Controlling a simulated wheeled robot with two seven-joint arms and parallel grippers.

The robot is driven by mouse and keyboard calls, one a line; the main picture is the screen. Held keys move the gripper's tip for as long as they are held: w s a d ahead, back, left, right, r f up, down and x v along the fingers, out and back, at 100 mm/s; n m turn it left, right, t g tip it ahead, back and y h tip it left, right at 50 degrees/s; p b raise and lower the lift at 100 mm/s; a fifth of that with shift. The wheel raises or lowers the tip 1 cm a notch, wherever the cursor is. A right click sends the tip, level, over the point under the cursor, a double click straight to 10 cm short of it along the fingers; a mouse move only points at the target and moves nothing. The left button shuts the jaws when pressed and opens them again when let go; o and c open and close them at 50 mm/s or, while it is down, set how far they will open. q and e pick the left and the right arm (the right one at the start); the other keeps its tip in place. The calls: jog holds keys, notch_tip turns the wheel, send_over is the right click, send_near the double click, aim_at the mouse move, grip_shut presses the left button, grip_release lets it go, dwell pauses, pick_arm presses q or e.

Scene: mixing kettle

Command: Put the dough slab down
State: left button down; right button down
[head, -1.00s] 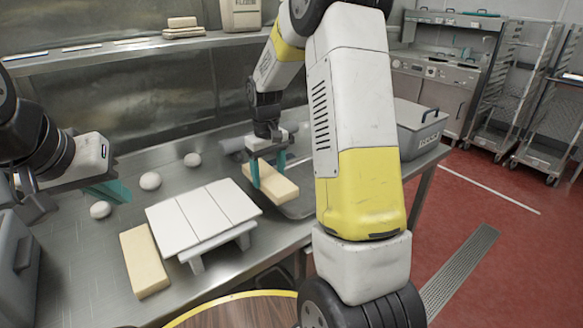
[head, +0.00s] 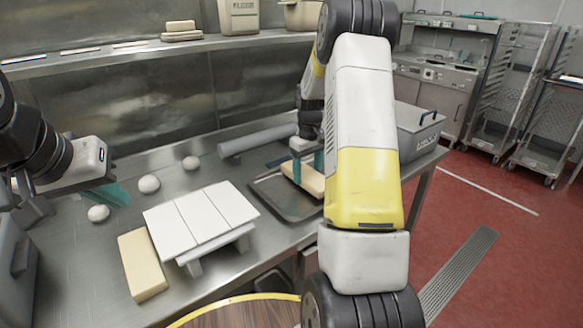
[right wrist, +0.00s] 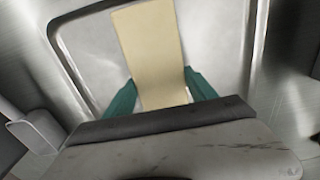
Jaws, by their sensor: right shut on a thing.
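The dough slab (head: 303,178) is a pale yellow block, partly hidden by my right arm in the head view. My right gripper (head: 307,168) is shut on it, with a teal finger on each side. The slab (right wrist: 150,50) also shows between the fingers of my right gripper (right wrist: 160,95) in the right wrist view. It is over the dark metal tray (head: 292,207); I cannot tell whether it touches the tray. A second pale slab (head: 142,265) lies on the table at the front left. My left gripper (head: 112,195) is over the left of the table, its teal fingers seen edge-on.
A white slatted stand (head: 203,217) is on the table between the second slab and the tray. Several white balls (head: 149,183) lie behind it. A grey roller (head: 257,138) lies behind the tray. A lidded grey bin (head: 418,130) stands at the right.

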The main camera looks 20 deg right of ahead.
aim_at(307, 174)
jog(key=shift+f, duration=0.5)
jog(key=shift+f, duration=0.1)
jog(key=shift+c, duration=1.4)
grip_release()
notch_tip(307, 174, up, 12)
jog(key=s+a+r+t, duration=0.2)
jog(key=s+a+r, duration=0.35)
jog(key=r, duration=0.25)
jog(key=s+a+r+m+t+y, duration=0.1)
jog(key=s+a, duration=0.4)
jog(key=s, duration=0.6)
jog(key=s+a+r+m+t+y, duration=0.1)
jog(key=s+a, duration=0.4)
jog(key=s, duration=0.7)
jog(key=shift+r+m+t, duration=0.5)
jog(key=shift+m+t, duration=0.1)
jog(key=shift+t, duration=0.5)
